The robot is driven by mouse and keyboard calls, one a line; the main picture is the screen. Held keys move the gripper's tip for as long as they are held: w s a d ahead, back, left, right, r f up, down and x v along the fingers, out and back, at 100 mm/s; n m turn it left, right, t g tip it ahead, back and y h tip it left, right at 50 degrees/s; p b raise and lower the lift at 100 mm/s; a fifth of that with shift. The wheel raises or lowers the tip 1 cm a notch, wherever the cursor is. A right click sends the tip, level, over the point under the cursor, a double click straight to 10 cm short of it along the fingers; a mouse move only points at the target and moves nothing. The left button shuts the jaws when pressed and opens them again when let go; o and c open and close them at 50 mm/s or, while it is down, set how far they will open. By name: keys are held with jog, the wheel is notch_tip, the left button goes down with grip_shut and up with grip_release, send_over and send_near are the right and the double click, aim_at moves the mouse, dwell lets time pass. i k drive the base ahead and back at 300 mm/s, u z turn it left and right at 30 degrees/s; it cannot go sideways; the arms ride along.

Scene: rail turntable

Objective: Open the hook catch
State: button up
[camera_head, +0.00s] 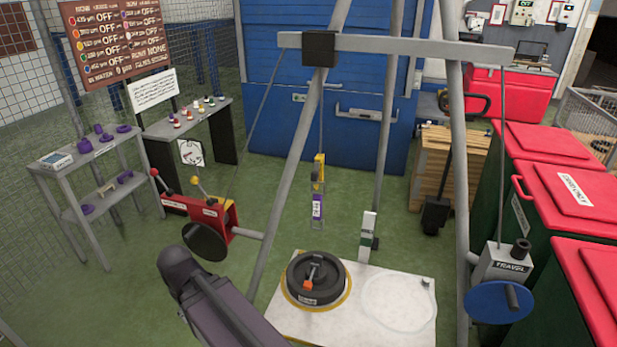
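A small hook block (319,172) hangs on a cable from a dark trolley (319,48) on the overhead beam. It has a yellow upper part and a purple, labelled lower part. The hook and its catch are too small to tell whether the catch is open or shut. The block hangs clear above a dark round weight (316,278) with an orange-red piece on top, which sits on a pale base plate (390,318). Part of my arm shows at the bottom, left of the plate. My gripper is not in view.
Grey frame legs (300,170) stand around the plate. A red lever box (205,212) with a dark wheel is on the left. A "TRAVEL" box (503,262) with a blue handwheel (498,301) is on the right, beside green bins with red lids (575,190). Shelves stand at far left.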

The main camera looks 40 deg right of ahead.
aim_at(314, 175)
jog(key=u, duration=0.05)
jog(key=k, duration=0.9)
jog(key=z, duration=1.65)
jog(key=i, duration=0.55)
jog(key=u, duration=0.2)
